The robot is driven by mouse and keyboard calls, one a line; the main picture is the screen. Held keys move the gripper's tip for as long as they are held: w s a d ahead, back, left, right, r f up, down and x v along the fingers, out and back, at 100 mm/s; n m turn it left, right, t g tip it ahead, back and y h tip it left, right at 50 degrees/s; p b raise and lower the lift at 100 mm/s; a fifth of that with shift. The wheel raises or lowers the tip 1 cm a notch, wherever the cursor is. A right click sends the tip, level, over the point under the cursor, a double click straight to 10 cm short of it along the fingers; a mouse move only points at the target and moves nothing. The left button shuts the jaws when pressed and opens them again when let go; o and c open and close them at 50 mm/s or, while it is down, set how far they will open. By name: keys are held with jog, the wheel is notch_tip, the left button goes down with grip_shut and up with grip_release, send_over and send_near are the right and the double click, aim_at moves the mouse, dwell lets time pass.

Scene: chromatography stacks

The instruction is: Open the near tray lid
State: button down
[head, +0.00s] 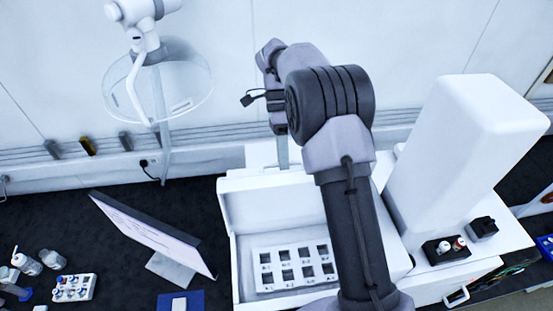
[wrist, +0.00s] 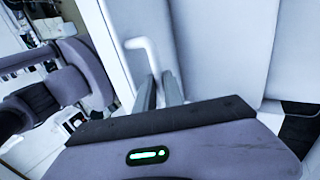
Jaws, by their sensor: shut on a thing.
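The near tray (head: 262,284) is a white, open-fronted box holding a plate with several square, labelled wells. A white panel, seemingly its lid (head: 240,207), stands raised at the back of the box, and the wells show uncovered. My gripper (head: 283,155) is above the panel's top edge, mostly hidden behind my arm in the head view. In the wrist view my gripper (wrist: 160,88) is shut on a white bent handle (wrist: 143,46) beside a large white panel (wrist: 215,50). The handle's lower end is hidden between the fingers.
A tall white housing (head: 470,150) stands right of the tray, with small black blocks (head: 446,249) in front. A tilted monitor (head: 155,235) stands left. A round clear shield (head: 165,85) hangs at upper left. Vials (head: 53,260) and a rack (head: 74,288) sit at lower left.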

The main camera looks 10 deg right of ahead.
jog(key=shift+w+f, duration=0.15)
jog(key=shift+w, duration=0.2)
jog(key=c, duration=1.5)
grip_release()
jog(key=shift+o, duration=0.2)
jog(key=r, duration=0.1)
jog(key=r+b, duration=0.1)
jog(key=r, duration=0.1)
jog(key=shift+s+r, duration=0.2)
jog(key=shift+s, duration=0.2)
jog(key=s+r+b, duration=0.1)
jog(key=s+b, duration=0.5)
jog(key=s, duration=0.9)
jog(key=shift+r+b, duration=0.35)
